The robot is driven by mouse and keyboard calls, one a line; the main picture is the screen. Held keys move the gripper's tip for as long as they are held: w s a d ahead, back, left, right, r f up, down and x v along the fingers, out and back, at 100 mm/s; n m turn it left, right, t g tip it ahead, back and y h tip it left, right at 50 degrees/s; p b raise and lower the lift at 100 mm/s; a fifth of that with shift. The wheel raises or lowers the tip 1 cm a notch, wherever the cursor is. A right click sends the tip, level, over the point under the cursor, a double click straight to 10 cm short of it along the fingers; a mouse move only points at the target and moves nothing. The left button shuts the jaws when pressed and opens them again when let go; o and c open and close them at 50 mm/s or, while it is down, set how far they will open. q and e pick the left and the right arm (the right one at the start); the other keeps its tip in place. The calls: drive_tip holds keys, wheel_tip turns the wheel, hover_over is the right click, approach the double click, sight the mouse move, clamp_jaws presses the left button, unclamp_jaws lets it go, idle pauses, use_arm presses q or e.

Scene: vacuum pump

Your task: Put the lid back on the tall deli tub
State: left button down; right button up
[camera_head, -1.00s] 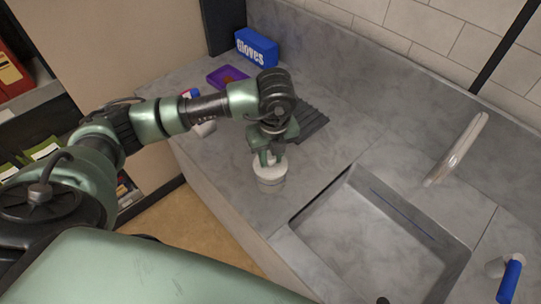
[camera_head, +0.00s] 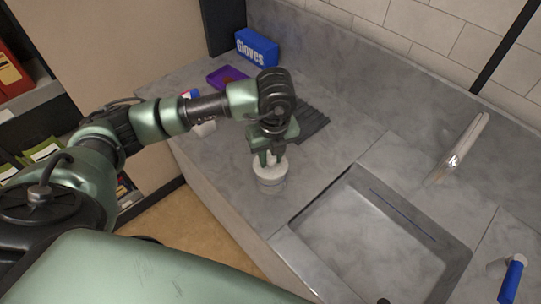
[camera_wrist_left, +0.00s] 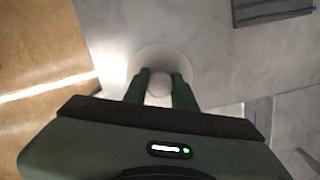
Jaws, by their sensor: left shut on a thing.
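The tall deli tub (camera_head: 270,186) is a pale round container standing upright on the grey counter, left of the sink. A white round lid (camera_head: 262,174) is at its top; I cannot tell whether it is fully seated. My left gripper (camera_head: 268,162) points down over the tub with its fingers closed on the lid's small knob. In the left wrist view the lid (camera_wrist_left: 143,60) shows as a white disc, with its round knob (camera_wrist_left: 160,84) between the two green fingers (camera_wrist_left: 159,90). The tub's wall is mostly hidden there. My right gripper is not in view.
A sink (camera_head: 378,240) lies right of the tub, with a faucet (camera_head: 462,146) behind it. A dark ribbed mat (camera_head: 312,122), a purple tray (camera_head: 226,76) and a blue gloves box (camera_head: 257,47) are behind. A white item (camera_head: 204,129) is partly hidden by my arm. The counter's front edge is close.

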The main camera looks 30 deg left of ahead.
use_arm(q)
drive_tip(key=shift+f+b, duration=0.2)
drive_tip(key=shift+b, duration=0.3)
idle(0.8)
idle(0.4)
drive_tip(key=c, duration=1.1)
unclamp_jaws()
drive_tip(key=shift+o, duration=0.2)
drive_tip(key=o, duration=0.5)
drive_tip(key=shift+r+p, duration=2.15)
drive_tip(key=shift+r, duration=1.4)
